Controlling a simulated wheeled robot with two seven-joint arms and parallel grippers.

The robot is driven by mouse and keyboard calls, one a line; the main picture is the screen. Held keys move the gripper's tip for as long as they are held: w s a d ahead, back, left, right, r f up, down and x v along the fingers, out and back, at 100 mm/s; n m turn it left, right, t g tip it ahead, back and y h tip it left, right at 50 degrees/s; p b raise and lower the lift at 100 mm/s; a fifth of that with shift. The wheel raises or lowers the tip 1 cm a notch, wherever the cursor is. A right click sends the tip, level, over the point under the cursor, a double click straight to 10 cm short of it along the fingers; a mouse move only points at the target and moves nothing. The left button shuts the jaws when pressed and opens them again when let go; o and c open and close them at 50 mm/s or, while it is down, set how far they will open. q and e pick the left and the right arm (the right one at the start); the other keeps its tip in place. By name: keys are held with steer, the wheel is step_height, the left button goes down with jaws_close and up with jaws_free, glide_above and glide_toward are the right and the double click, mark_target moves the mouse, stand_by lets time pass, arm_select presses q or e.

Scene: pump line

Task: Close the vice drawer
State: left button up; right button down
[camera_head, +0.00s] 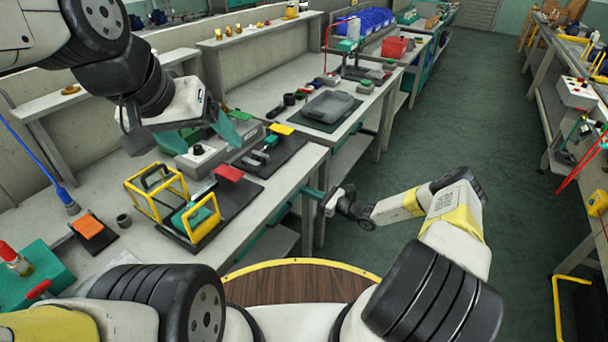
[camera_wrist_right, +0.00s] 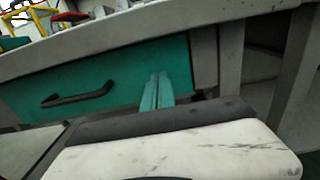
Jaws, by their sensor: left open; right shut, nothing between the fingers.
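A teal drawer front (camera_wrist_right: 115,75) with a black bar handle (camera_wrist_right: 77,95) sits under the bench top in the right wrist view. How far it stands out from the bench is hard to tell. My right gripper (camera_wrist_right: 160,78) is shut and empty, its teal fingertips at the right part of the drawer front, right of the handle. Contact is unclear. In the head view this right gripper (camera_head: 312,193) is beside the bench's front edge. My left gripper (camera_head: 212,130) is open and empty above the bench, far from the drawer.
The bench top (camera_head: 300,165) carries a yellow frame (camera_head: 160,195), a black mat with a red-topped item (camera_head: 229,173) and a grey control box (camera_head: 200,152). A grey bench leg stands right of the drawer (camera_wrist_right: 298,80). The green aisle floor (camera_head: 440,120) is clear.

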steer(key=v, duration=1.2)
steer(key=s+a+r+n+g+h, duration=0.1)
steer(key=s+r+n+g+h, duration=0.2)
steer(key=r+n, duration=0.5)
steer(key=s+a+r+n+g+h, duration=0.1)
steer(key=s+r+n+g+h, duration=0.2)
steer(key=r, duration=0.9)
steer(key=s+a+r+n+g+h, duration=0.15)
steer(key=s+r+n+g, duration=0.35)
steer(key=r, duration=0.5)
steer(key=s+d+r+n+t+h, duration=0.3)
steer(key=s+r+n+t+h, duration=0.2)
steer(key=s+r, duration=1.1)
steer(key=shift+s+r+n+t, duration=0.25)
steer(key=shift+s+n+t, duration=0.95)
steer(key=shift+s+n, duration=0.8)
steer(key=shift+w+d, duration=0.1)
steer(key=shift+d, duration=0.05)
